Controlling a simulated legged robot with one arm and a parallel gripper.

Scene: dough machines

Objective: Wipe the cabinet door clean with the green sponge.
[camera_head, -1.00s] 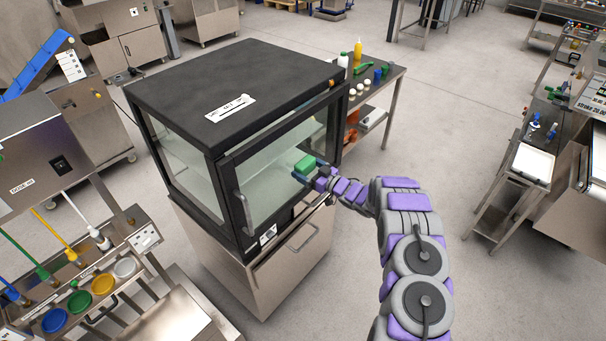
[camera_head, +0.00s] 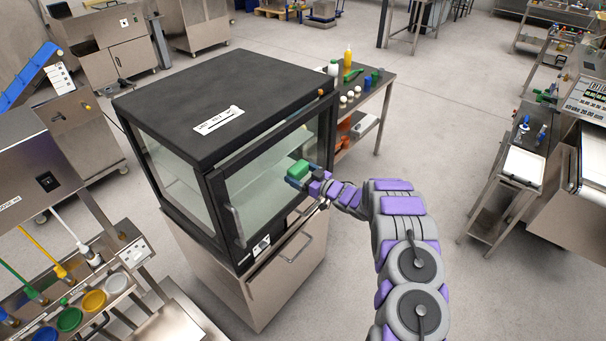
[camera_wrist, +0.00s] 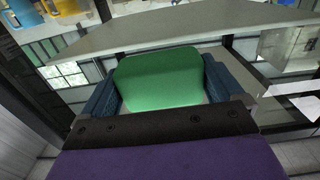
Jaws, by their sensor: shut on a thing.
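The cabinet is black-framed with glass sides and a steel base. Its glass door (camera_head: 248,197) faces my arm and has a vertical handle at its left edge. My gripper (camera_head: 297,175) is shut on the green sponge (camera_head: 299,169) in front of the right part of the door. In the wrist view the sponge (camera_wrist: 160,80) sits between two dark blue fingers, with the glass close beyond it. I cannot tell whether the sponge touches the glass. No clear dirt shows on the door at this size.
A steel table (camera_head: 378,88) with bottles and small items stands behind the cabinet's right side. A rack with coloured bowls (camera_head: 93,300) is at the lower left. A steel trolley (camera_head: 520,165) stands at the right. The floor between is clear.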

